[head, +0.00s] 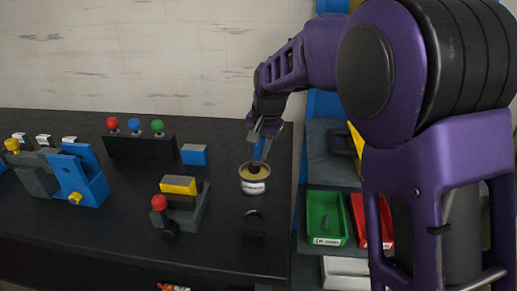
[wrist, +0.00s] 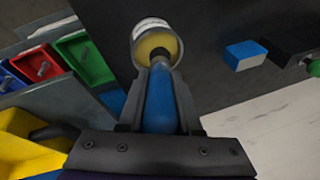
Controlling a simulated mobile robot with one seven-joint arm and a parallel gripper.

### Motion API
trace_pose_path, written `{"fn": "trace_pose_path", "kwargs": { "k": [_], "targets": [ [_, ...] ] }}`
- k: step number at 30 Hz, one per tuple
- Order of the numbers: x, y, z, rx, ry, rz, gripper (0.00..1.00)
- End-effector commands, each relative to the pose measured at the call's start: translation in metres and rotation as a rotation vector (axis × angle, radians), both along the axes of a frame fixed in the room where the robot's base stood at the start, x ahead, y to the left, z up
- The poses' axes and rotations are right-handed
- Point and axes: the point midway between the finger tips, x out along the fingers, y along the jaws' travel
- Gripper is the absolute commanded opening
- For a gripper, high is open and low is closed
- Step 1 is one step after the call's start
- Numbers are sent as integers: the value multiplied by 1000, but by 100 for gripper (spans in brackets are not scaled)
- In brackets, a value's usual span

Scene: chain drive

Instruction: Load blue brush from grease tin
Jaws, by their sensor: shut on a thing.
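The blue brush (head: 259,150) is in my gripper (head: 264,135), its dark bristle end down in the grease tin. The grease tin (head: 254,187) is a round tin with a white label and yellow grease, upright on the dark bench near its right end. In the wrist view my gripper (wrist: 159,80) is shut on the blue handle of the brush (wrist: 159,100). The brush's dark head reaches over the yellow grease in the tin (wrist: 156,28). I cannot tell how deep the bristles sit.
The dark bench (head: 130,225) carries a blue-and-white block (head: 194,154), a rack (head: 140,147) with red, blue and green knobs, a yellow-topped fixture (head: 182,205) and a blue clamp (head: 80,178). Green (head: 326,218) and red bins stand right of the bench.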

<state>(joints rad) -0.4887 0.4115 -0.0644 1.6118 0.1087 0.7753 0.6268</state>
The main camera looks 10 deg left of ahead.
Motion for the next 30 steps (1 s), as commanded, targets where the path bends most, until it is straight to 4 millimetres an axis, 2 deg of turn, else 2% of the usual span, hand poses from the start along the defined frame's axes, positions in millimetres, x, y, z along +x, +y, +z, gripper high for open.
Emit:
{"fn": "trace_pose_path", "kwargs": {
  "k": [30],
  "targets": [
    [0,0,-9,0,0,0,0]
  ]
}}
